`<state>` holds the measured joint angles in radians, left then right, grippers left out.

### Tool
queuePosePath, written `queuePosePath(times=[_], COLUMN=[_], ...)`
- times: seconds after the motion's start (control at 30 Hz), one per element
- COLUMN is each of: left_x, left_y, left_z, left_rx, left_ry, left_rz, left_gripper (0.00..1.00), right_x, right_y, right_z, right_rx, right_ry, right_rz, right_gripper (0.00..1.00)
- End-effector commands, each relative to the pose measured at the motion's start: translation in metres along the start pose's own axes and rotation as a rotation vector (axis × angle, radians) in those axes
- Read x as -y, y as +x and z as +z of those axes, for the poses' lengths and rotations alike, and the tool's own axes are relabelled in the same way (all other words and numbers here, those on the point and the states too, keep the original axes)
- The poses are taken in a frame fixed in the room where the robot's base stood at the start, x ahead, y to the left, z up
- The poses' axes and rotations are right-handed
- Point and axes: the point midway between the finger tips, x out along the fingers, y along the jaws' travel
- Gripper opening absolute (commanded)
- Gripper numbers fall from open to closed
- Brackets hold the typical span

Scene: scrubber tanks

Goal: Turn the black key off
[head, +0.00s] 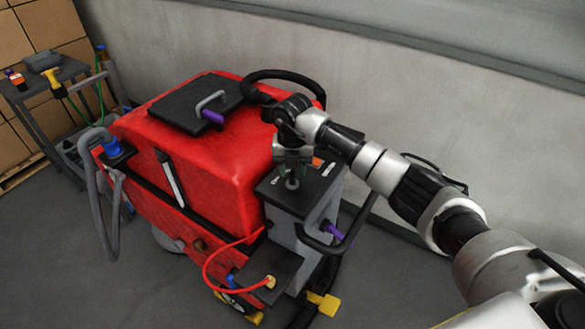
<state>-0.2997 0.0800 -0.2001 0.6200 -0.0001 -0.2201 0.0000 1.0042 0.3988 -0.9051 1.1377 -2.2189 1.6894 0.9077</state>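The red floor scrubber (215,150) stands in the middle of the head view. Its black control panel (272,193) sits on top of a grey column at the scrubber's right end. A small grey upright stem with a rounded end (292,184) shows on the panel, right under my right gripper. I cannot make out a black key clearly; the gripper may cover it. My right gripper (292,172) points down over the panel, its fingers apart on either side of the stem's line. I cannot tell whether they touch anything. My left gripper is not in view.
A black steering loop (285,75) rises behind the gripper. A black handle with a purple grip (333,230) juts out at the column's right. A black lid (195,103) lies on the tank. A red hose (207,268) hangs in front. A grey wall stands behind.

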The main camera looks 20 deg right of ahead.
Motion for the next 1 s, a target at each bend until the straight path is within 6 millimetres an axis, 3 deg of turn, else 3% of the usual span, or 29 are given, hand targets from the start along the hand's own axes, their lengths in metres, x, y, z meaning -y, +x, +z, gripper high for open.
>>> queuePosePath(times=[0.2, 0.5, 0.53, 0.77, 1.0], left_x=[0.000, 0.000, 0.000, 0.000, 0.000], left_y=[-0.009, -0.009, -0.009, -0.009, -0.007], left_z=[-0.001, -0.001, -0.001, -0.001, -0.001], left_rx=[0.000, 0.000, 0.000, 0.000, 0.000], left_ry=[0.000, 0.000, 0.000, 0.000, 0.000], left_rz=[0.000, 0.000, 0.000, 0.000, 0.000], left_gripper=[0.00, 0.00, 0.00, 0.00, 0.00], right_x=[-0.001, -0.001, -0.001, -0.001, -0.001], right_y=[0.021, 0.025, 0.025, 0.024, 0.025], right_z=[0.000, 0.000, 0.000, 0.000, 0.000], right_rx=[-0.001, 0.001, 0.000, 0.001, 0.001], right_ry=[0.000, -0.001, -0.001, -0.001, -0.007], right_rz=[0.001, 0.001, 0.001, 0.002, 0.002], right_gripper=[0.39, 0.39, 0.38, 0.03, 0.00])
